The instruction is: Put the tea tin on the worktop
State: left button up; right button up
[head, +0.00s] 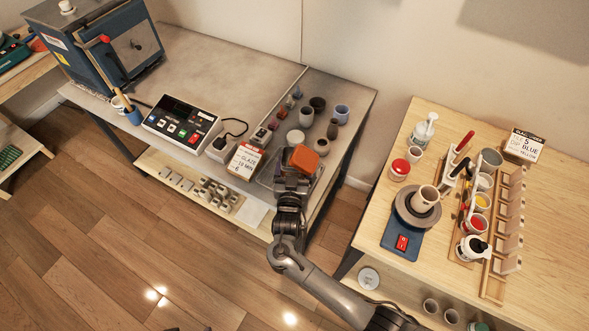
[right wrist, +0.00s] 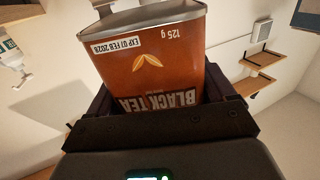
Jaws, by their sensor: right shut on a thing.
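The tea tin (head: 303,158) is orange-brown, and the right wrist view shows it close up (right wrist: 150,65) with "BLACK TEA" printed upside down and a silver metal end at the top of the picture. My right gripper (head: 294,172) is shut on the tin; dark jaws flank it in the right wrist view (right wrist: 158,100). In the head view the tin is over the front right part of the grey worktop (head: 215,55). I cannot tell whether it touches the surface. My left gripper is not in view.
Several small pots and cups (head: 318,104) stand just behind the tin. A sign card (head: 245,160) and a control box (head: 182,122) are to its left. A blue kiln (head: 108,45) is at the far left. The wooden table (head: 545,220) at right carries a wheel and paint pots. The grey top's back middle is clear.

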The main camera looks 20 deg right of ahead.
jog(key=shift+s+d+r+n+y+p, duration=0.7)
jog(key=shift+s+d+r, duration=2.9)
jog(key=shift+s+d, duration=1.65)
jog(key=s+a+r+n+t+y, duration=0.2)
jog(key=a+r+n+y, duration=0.25)
jog(key=a+y, duration=0.3)
notch_tip(320, 180, up, 12)
jog(key=s+p, duration=0.2)
jog(key=p, duration=1.9)
jog(key=shift+s+f+h, duration=0.15)
jog(key=shift+s+h, duration=0.1)
jog(key=shift+h, duration=0.1)
jog(key=shift+m, duration=0.25)
jog(key=shift+f, duration=0.1)
